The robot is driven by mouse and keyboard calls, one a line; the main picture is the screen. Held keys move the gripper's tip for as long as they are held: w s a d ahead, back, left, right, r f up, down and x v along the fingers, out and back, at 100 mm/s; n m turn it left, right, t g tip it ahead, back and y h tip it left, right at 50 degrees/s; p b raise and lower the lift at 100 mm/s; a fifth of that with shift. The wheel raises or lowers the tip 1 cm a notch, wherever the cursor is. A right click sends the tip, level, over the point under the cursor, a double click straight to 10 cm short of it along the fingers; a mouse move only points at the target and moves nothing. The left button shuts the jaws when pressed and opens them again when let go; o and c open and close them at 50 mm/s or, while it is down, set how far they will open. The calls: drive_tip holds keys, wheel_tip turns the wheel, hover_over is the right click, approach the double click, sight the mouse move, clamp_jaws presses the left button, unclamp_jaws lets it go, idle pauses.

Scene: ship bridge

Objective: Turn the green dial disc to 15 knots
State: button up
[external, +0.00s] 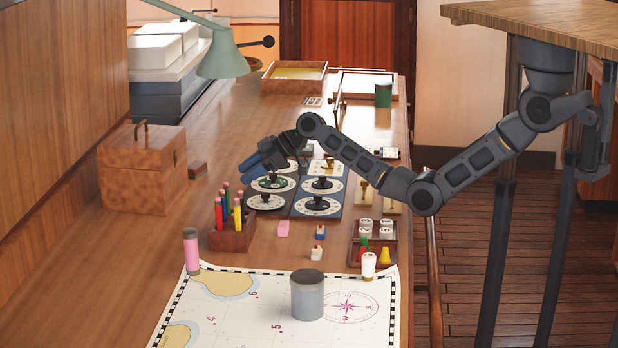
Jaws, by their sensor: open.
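The green dial disc (288,185) is a pale round dial with a green ring and a dark knob, on a dark panel in the middle of the desk. My gripper (256,162), with blue fingers, is over the panel's far left side, just above and slightly left of the green dial disc. It is open, and I see nothing held in it. It partly covers the far dials. The dial's numbers and pointer are too small to read, and I cannot tell whether a finger touches the knob.
Other dials (317,206) with dark knobs sit close around the green one. A pencil box (233,241), a wooden chest (143,171) and a tray of small pieces (350,251) stand nearby. A green lamp (222,60) hangs over the far left. A chart (225,322) covers the near desk.

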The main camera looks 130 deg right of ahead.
sight(273, 178)
drive_tip(key=s+d, duration=0.1)
drive_tip(key=s, duration=0.1)
drive_tip(key=s+d+g+y+b, duration=0.1)
drive_tip(key=s, duration=0.1)
drive_tip(key=s+d+n+y, duration=0.1)
drive_tip(key=s, duration=0.1)
drive_tip(key=shift+d+r+g, duration=0.2)
drive_tip(key=shift+r+g, duration=0.15)
drive_tip(key=shift+g, duration=0.05)
drive_tip(key=s+d+r+n+g+y+b, duration=0.1)
drive_tip(key=s+r+g+y+b, duration=0.15)
drive_tip(key=s, duration=0.75)
drive_tip(key=shift+y, duration=0.35)
drive_tip(key=shift+p+x, duration=0.85)
drive_tip(key=shift+x, duration=3)
drive_tip(key=shift+w, duration=0.1)
drive_tip(key=shift+r, duration=0.1)
clamp_jaws()
